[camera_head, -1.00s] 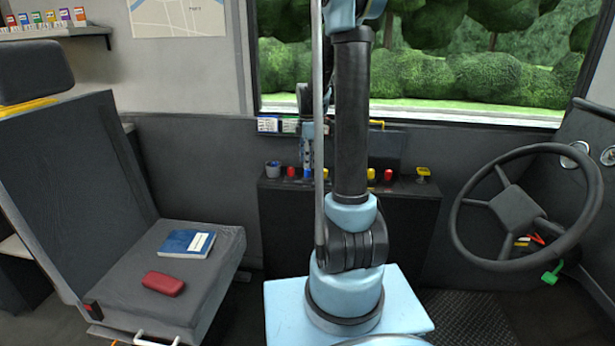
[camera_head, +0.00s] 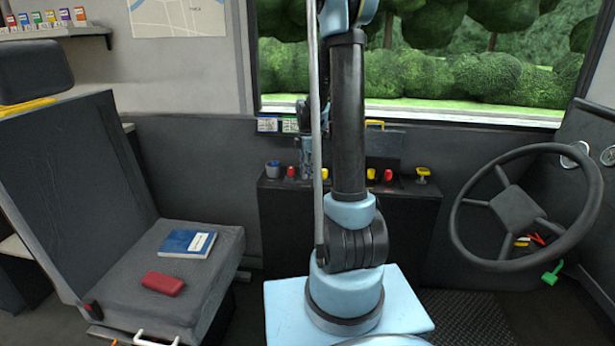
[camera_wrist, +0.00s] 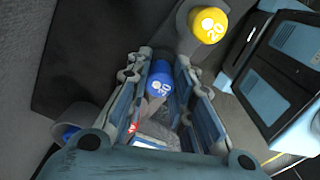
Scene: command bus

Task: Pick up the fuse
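A yellow fuse (camera_wrist: 209,25) marked 20 stands just beyond the right finger. Red fuses (camera_head: 291,172) and yellow ones (camera_head: 371,174) stand along the console.
The dark console (camera_head: 285,215) stands below the window. A small cup (camera_head: 273,169) is close left of my gripper. A steering wheel (camera_head: 462,220) is at the right. A seat (camera_head: 215,262) at the left holds a blue book (camera_head: 180,243) and a red case (camera_head: 162,284).

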